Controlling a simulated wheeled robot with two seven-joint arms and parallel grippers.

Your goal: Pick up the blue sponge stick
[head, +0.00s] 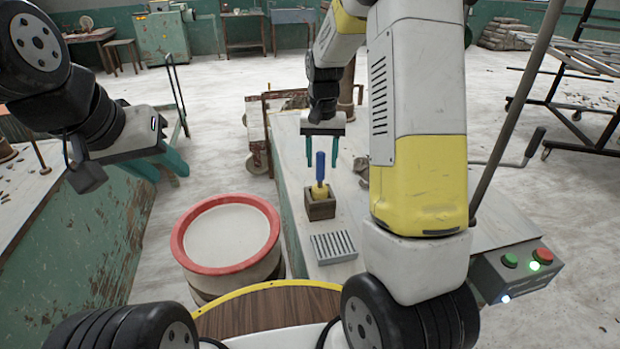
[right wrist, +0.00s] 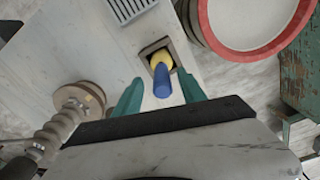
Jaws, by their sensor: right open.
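The blue sponge stick (head: 320,170) stands upright in a small brown square holder (head: 320,208) on the grey bench, its yellow sponge part low in the holder. In the right wrist view the stick (right wrist: 162,82) points toward the camera between the fingers. My right gripper (head: 322,160) is open, pointing down over the stick, with its teal fingers on either side of the handle's top; whether they touch it is not clear. The right gripper also shows in the wrist view (right wrist: 160,100). My left gripper (head: 172,165) is at the left, away from the stick; its teal fingers appear apart.
A grey slotted tray (head: 334,247) lies on the bench in front of the holder. A red-rimmed tub (head: 225,236) stands left of the bench. A control box (head: 517,271) with buttons is at the right. A threaded post (right wrist: 62,125) stands near the right gripper.

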